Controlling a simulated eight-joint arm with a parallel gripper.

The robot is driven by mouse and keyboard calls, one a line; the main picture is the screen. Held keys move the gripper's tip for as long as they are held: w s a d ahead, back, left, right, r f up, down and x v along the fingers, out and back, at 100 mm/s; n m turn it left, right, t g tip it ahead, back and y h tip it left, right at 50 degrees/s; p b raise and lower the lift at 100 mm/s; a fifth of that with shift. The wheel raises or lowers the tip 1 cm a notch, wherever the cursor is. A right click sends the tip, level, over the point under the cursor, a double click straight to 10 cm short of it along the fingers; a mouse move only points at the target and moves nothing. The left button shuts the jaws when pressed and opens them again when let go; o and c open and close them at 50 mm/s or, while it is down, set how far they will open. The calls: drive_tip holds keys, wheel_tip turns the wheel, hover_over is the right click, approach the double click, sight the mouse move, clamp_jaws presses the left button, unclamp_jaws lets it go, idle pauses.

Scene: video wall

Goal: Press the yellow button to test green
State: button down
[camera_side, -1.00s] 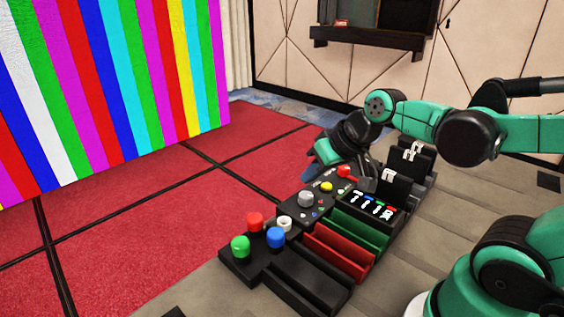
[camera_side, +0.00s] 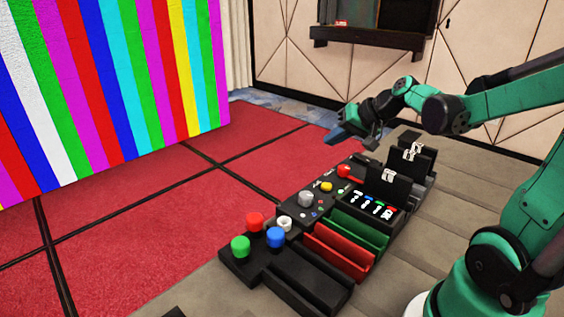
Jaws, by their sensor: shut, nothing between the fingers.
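The yellow button (camera_side: 327,187) is a small round cap on the black control panel, between a grey knob and a red button. My gripper (camera_side: 338,137) is shut and empty, in the air above and behind the far end of the panel. It is clear of the yellow button and touches nothing that I can see. A large green button (camera_side: 240,246) stands at the near left end of the panel. The video wall (camera_side: 110,90) shows vertical stripes in several colours, green among them.
Near the yellow button are a grey knob (camera_side: 305,199) and a red button (camera_side: 344,171). A larger red button (camera_side: 255,221), a white knob (camera_side: 285,223) and a blue button (camera_side: 276,237) stand nearer. Green (camera_side: 357,231) and red (camera_side: 337,252) trays lie right. Red floor on the left is clear.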

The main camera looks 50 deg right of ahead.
sight(330, 187)
drive_tip(key=shift+f, duration=4.2)
drive_tip(key=shift+f, duration=0.15)
drive_tip(key=shift+f, duration=0.25)
drive_tip(key=shift+f, duration=0.45)
drive_tip(key=shift+r, duration=0.9)
drive_tip(key=shift+r, duration=2.5)
